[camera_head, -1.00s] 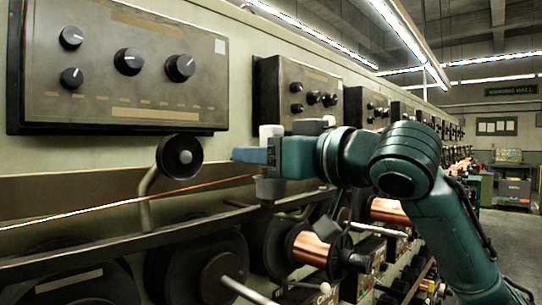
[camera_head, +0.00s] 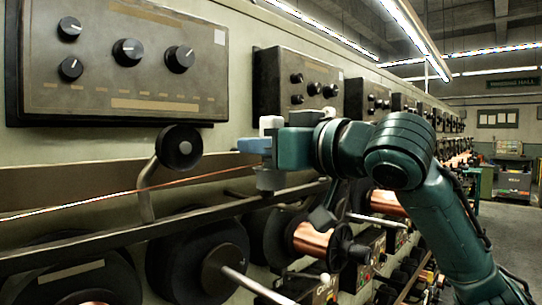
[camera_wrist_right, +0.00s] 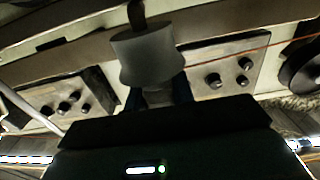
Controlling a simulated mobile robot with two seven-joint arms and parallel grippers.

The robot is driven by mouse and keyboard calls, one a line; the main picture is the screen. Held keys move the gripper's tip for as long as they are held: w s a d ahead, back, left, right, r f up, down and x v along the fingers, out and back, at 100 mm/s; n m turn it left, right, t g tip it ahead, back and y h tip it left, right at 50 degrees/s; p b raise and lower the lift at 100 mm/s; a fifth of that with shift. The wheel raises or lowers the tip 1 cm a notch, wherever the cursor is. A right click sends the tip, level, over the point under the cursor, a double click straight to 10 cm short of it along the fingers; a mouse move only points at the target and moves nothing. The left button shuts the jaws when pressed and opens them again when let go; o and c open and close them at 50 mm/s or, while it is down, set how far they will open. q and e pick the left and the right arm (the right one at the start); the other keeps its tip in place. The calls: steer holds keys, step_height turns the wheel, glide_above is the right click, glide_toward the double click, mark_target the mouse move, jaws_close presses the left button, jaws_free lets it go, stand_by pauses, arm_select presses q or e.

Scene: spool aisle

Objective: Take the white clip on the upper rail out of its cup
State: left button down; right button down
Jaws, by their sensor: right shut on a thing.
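The white clip (camera_head: 270,123) shows its pale top just above my right gripper (camera_head: 260,147) in the head view. The blue fingers are shut on it and hide its middle. Directly below is the grey cup (camera_head: 270,180). In the right wrist view the grey cup (camera_wrist_right: 148,56) is large, and a pale part of the clip (camera_wrist_right: 158,96) shows between the dark blue fingers (camera_wrist_right: 158,92). The clip lines up with the cup; I cannot tell how deep its lower end sits. My left gripper is not in view.
A black round guide (camera_head: 180,147) on a bent arm stands left of the gripper, with a copper wire (camera_head: 120,194) running past. Knob panels (camera_head: 120,60) line the wall above. Copper spools (camera_head: 315,240) sit below. Open floor (camera_head: 512,235) lies at the right.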

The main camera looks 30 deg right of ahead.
step_height(320, 180, up, 10)
stand_by(0.7)
